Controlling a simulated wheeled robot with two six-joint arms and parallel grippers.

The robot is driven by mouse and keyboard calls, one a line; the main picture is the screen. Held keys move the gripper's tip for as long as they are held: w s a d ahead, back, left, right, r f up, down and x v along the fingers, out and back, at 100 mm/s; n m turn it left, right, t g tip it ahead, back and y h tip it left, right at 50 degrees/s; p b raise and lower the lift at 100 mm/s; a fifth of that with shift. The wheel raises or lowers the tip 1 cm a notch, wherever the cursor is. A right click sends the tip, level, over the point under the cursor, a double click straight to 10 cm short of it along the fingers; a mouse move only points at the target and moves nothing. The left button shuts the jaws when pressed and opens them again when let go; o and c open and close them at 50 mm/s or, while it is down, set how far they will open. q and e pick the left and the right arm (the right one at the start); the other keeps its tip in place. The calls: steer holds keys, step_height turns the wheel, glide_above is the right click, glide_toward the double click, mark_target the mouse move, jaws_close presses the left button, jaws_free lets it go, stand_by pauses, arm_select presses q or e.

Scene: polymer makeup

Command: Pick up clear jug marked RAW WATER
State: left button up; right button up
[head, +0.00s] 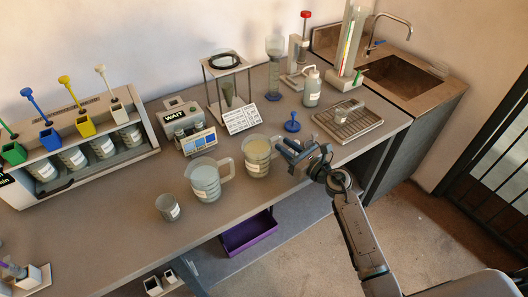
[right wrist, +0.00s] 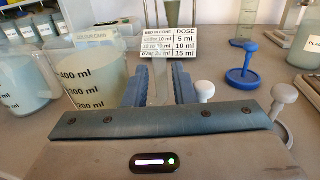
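Two clear jugs with side handles stand on the bench in the head view. The nearer jug (head: 205,181) holds greyish liquid; the other jug (head: 257,157) holds cloudy yellowish liquid. Their labels are too small to read. My right gripper (head: 290,152) is at the right side of the yellowish jug, by its handle. In the right wrist view, the blue fingers (right wrist: 159,88) are apart, with the clear handle (right wrist: 158,75) between them. The jug body (right wrist: 95,78), marked in ml, is left of the fingers. I cannot see finger contact. My left gripper is not in view.
A small beaker (head: 168,207) stands left of the jugs. A dose card (head: 242,119) and a display unit (head: 197,141) stand behind them. A blue stand (head: 292,123) and a metal drain tray (head: 366,125) are at the right.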

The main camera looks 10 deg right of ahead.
steer(key=x, duration=0.2)
steer(key=shift+w+a+r, duration=0.15)
steer(key=shift+w, duration=0.1)
steer(key=shift+w+a, duration=0.15)
jaws_close()
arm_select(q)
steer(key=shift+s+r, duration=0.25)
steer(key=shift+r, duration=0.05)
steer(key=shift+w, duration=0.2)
